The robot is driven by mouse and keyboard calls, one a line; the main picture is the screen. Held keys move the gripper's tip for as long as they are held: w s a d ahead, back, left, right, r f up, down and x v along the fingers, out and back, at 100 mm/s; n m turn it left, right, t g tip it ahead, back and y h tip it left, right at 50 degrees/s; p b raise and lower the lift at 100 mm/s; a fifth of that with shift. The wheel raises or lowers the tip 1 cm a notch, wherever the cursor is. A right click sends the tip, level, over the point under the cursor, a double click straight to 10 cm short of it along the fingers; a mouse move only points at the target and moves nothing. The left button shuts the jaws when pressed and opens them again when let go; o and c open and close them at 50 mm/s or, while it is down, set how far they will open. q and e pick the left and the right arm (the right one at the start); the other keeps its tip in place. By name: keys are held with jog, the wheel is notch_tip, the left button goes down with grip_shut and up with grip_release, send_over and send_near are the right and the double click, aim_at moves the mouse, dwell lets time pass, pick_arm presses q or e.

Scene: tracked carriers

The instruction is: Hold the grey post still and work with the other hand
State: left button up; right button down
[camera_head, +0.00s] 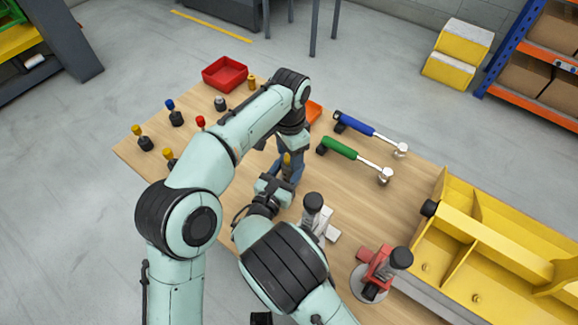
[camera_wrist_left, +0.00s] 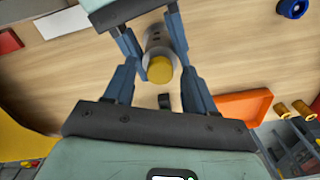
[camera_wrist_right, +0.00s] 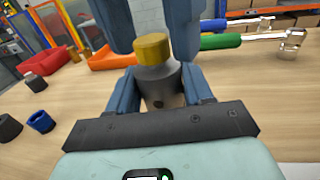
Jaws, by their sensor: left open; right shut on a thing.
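The grey post (camera_wrist_right: 165,82) has a yellow cap (camera_wrist_right: 153,48) and stands upright on the wooden table. The cap also shows in the head view (camera_head: 288,160) and the left wrist view (camera_wrist_left: 160,70). My right gripper (camera_wrist_right: 160,88) is shut on the post below the cap; in the head view it reaches in from below. My left gripper (camera_wrist_left: 158,88) is open and comes down from above. Its fingers are spread around the cap, with gaps visible. In the head view the arms partly hide the post.
A red tray (camera_head: 224,73), an orange tray (camera_wrist_left: 240,107) and several coloured-cap pieces stand around.

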pick_arm(q)
jog(key=c, duration=0.9)
jog(key=m, duration=0.4)
jog(key=o, duration=0.5)
jog(key=shift+m, duration=0.6)
jog(key=o, duration=0.5)
jog(key=shift+r, duration=3.7)
pick_arm(e)
jog(key=shift+c, duration=1.9)
grip_release()
